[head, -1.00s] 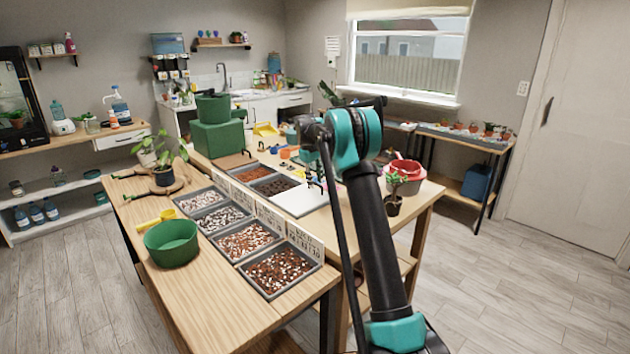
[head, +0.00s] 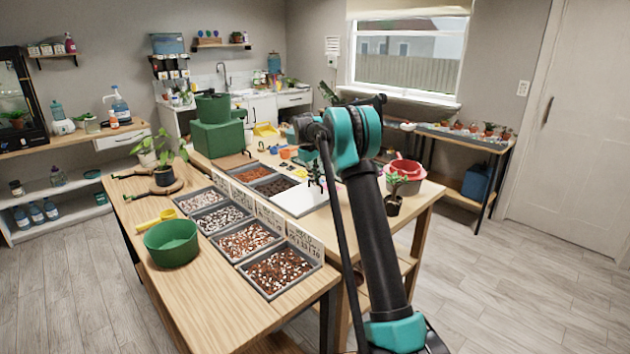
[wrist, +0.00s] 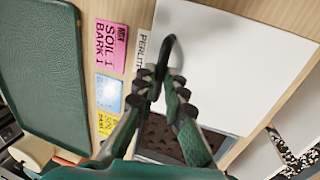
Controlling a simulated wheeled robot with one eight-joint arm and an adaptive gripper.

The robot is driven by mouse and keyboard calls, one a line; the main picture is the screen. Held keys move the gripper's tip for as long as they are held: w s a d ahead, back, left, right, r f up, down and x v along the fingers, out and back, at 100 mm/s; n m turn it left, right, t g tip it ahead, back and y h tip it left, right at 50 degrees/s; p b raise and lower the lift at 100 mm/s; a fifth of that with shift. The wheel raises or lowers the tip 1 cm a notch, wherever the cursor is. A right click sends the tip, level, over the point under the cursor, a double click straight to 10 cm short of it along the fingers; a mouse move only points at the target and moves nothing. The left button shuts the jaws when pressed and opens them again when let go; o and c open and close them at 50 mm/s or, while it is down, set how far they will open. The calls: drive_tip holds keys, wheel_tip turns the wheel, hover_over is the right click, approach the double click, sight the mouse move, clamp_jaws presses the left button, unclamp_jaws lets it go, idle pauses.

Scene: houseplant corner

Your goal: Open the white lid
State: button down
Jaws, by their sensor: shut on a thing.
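My gripper (wrist: 170,82) is shut on this handle. The gripper (head: 316,178) also shows small above the lid in the head view, partly hidden by my arm. What lies under the lid is hidden.
A dark-filled tray (wrist: 160,145) borders the lid. Several open trays with pebbles and bark (head: 277,272) stand left of it behind a label strip. A green bowl (head: 171,243) is at the near left.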

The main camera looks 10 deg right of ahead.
drive_tip(key=s+a+r+t+h, duration=0.4)
drive_tip(key=s+a+r+h, duration=0.1)
drive_tip(key=a, duration=0.3)
drive_tip(key=s+a+r+t+h, duration=0.4)
drive_tip(key=s+a+r+h, duration=0.2)
drive_tip(key=a, duration=0.2)
drive_tip(key=shift+s, duration=0.35)
drive_tip(key=c, duration=1.6)
unclamp_jaws()
drive_tip(key=v, duration=1.2)
drive_tip(key=shift+r, duration=0.1)
